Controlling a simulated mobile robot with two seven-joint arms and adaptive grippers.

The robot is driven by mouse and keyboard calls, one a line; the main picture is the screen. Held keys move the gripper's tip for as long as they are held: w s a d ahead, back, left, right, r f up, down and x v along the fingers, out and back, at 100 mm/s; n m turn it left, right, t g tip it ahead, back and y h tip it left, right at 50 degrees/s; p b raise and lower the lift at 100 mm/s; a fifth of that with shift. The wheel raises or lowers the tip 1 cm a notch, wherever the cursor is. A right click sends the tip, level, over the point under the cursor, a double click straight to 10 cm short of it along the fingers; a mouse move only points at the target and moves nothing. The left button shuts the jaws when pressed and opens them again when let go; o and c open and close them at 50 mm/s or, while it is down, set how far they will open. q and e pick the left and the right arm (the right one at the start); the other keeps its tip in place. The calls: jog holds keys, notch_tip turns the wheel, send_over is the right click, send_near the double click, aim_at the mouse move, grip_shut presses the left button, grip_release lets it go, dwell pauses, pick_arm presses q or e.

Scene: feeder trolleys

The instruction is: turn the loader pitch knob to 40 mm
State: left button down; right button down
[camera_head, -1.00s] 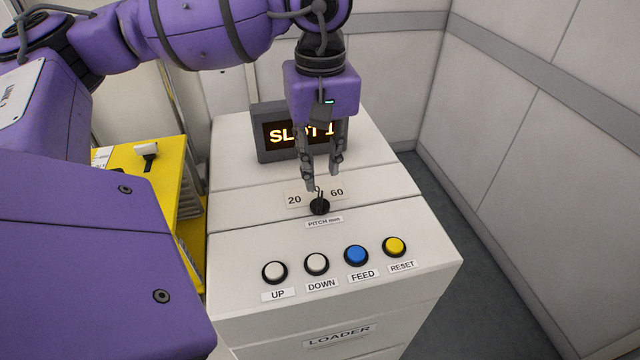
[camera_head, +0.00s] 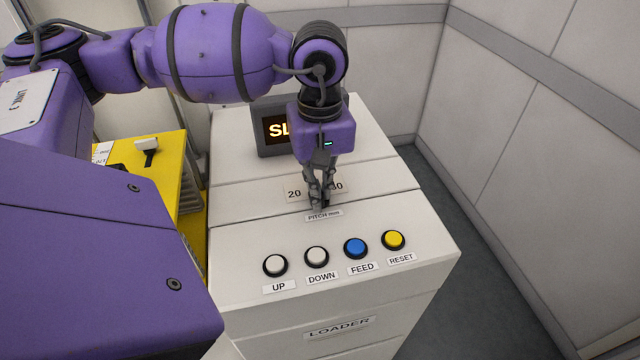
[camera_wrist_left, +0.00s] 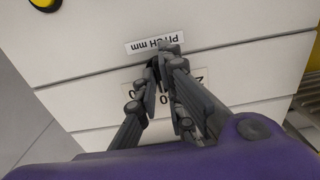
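The loader (camera_head: 240,240) is a white cabinet with a sloping top. Its black pitch knob (camera_head: 326,200) sits above the "PITCH mm" label (camera_head: 323,215) and is mostly hidden by my left gripper (camera_head: 319,204). That gripper points down, with its fingers drawn in on the knob. In the left wrist view, the fingertips (camera_wrist_left: 163,60) converge beside the "PITCH mm" label (camera_wrist_left: 155,45), with a dark bit of knob between them. The 20 mark (camera_head: 294,194) shows; the 60 mark is partly covered and the knob's pointer is hidden. My right gripper is not in view.
Below the knob are two white buttons, a blue FEED button (camera_head: 355,248) and a yellow RESET button (camera_head: 393,240). A display (camera_head: 272,130) stands behind my gripper, partly covered. A yellow trolley (camera_head: 165,170) is at the left. Walls stand right and behind.

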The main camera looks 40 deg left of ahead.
pick_arm(q)
jog(key=shift+w+n+b, duration=0.1)
jog(key=shift+n+b, duration=0.2)
jog(key=shift+n, duration=0.6)
jog(key=shift+r+n, duration=0.1)
jog(key=shift+n, duration=0.8)
jog(key=c, duration=1.9)
grip_release()
notch_tip(320, 180, up, 12)
jog(key=shift+f, duration=0.1)
